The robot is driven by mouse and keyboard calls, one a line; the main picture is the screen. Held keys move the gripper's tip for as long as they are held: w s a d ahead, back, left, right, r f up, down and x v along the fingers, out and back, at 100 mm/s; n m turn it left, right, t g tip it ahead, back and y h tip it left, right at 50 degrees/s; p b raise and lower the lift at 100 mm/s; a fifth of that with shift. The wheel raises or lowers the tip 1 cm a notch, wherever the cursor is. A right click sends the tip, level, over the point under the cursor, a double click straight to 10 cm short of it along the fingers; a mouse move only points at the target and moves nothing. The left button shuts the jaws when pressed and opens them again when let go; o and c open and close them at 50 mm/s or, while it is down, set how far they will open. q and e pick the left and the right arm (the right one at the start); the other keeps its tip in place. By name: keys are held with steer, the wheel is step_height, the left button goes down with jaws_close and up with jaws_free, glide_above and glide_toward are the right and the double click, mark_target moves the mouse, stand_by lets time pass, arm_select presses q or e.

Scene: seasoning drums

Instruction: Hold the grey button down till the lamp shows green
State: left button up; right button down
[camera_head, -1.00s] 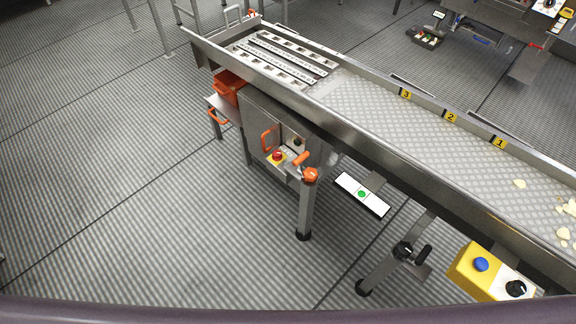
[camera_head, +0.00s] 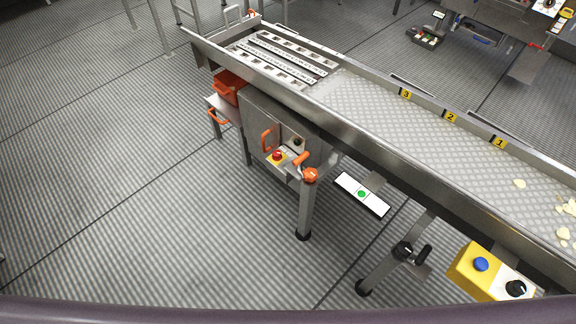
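A white panel (camera_head: 349,183) under the conveyor's near side carries a round lamp (camera_head: 362,194) that shows green. I cannot make out a grey button for certain. A steel control box (camera_head: 262,124) below the conveyor has a red button on yellow (camera_head: 277,156) and a small dark round control (camera_head: 297,142). A yellow box (camera_head: 464,268) at the lower right has a blue button (camera_head: 481,264) and a black knob (camera_head: 516,288) on a white plate. Neither of my grippers is in view.
The long steel conveyor (camera_head: 400,125) runs from upper left to lower right, with pale chips (camera_head: 519,183) near its right end. Orange handles (camera_head: 267,139) stick out from the control box. An orange bin (camera_head: 228,86) stands beside it. The floor at left is clear.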

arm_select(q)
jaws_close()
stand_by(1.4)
